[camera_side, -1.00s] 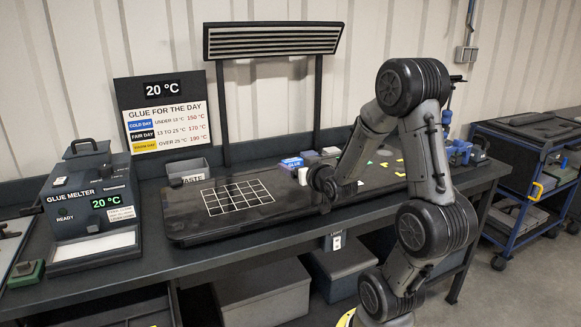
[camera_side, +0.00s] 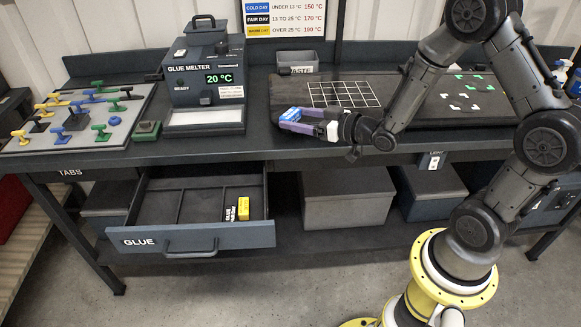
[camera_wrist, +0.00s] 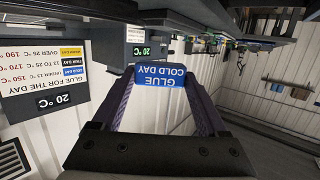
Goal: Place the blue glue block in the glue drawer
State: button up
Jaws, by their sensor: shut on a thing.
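The blue glue block (camera_side: 291,114) is between the fingers of my gripper (camera_side: 302,121), over the left front part of the dark work panel. In the wrist view the blue block (camera_wrist: 161,76) sits at the fingertips, with COLD DAY and GLUE lettering upside down; my gripper (camera_wrist: 163,84) is shut on it. The glue drawer (camera_side: 140,240) is pulled out under the bench, left of the gripper and lower. It has divided compartments.
A board of coloured tabs (camera_side: 75,125) lies at far left. A waste bin (camera_side: 299,62) stands behind the panel. The bench's front edge lies between gripper and drawer.

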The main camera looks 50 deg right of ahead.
jog(key=s+a+f+n+y, duration=0.1)
jog(key=a+f+n+y, duration=0.15)
jog(key=a+f, duration=0.55)
jog(key=s+d+f+m+h, duration=0.3)
jog(key=s+f+h, duration=0.1)
jog(key=f, duration=0.1)
jog(key=shift+d+m, duration=0.15)
jog(key=shift+m, duration=0.2)
jog(key=shift+s, duration=0.1)
